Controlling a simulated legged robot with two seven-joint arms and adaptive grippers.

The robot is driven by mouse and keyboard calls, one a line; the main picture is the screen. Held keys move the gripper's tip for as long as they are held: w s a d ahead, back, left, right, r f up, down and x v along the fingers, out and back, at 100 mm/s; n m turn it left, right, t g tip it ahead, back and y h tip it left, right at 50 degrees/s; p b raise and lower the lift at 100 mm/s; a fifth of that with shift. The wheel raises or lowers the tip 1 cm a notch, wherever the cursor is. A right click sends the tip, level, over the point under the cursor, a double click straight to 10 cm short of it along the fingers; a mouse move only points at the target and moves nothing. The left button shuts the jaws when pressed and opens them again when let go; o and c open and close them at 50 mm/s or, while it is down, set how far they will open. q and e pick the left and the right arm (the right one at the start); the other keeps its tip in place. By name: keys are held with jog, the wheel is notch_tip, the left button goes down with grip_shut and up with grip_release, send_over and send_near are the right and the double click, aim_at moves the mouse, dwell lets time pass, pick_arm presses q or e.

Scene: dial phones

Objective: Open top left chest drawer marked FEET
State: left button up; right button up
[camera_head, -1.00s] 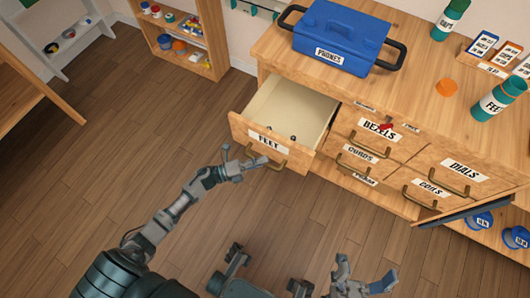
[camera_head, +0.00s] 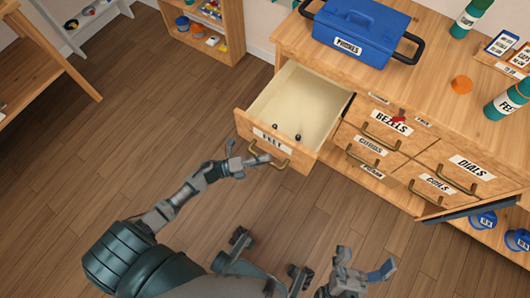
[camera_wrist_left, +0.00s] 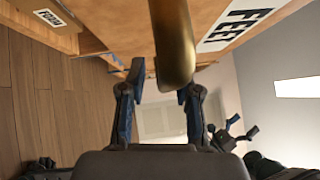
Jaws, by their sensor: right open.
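The FEET drawer (camera_head: 270,146) is the top left drawer of the wooden chest and is pulled well out. Its pale inside (camera_head: 300,100) shows a few small dark pieces near the front. Its brass handle (camera_head: 268,155) is on the front, below the FEET label, and also shows large in the left wrist view (camera_wrist_left: 173,45). My left gripper (camera_head: 262,160) is at this handle. In the left wrist view its fingers (camera_wrist_left: 162,88) are apart, with the handle between them and a gap on one side. My right gripper (camera_head: 368,270) is open and empty, low in the head view.
Other drawers, marked BEZELS (camera_head: 389,123), DIALS (camera_head: 470,168) and COILS (camera_head: 437,185), look shut. Wooden floor (camera_head: 120,130) is clear left of the drawer.

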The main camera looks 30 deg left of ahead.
pick_arm(q)
jog(key=shift+r, duration=0.1)
jog(key=shift+a, duration=0.1)
jog(key=v, duration=1.2)
jog(key=shift+w, duration=0.1)
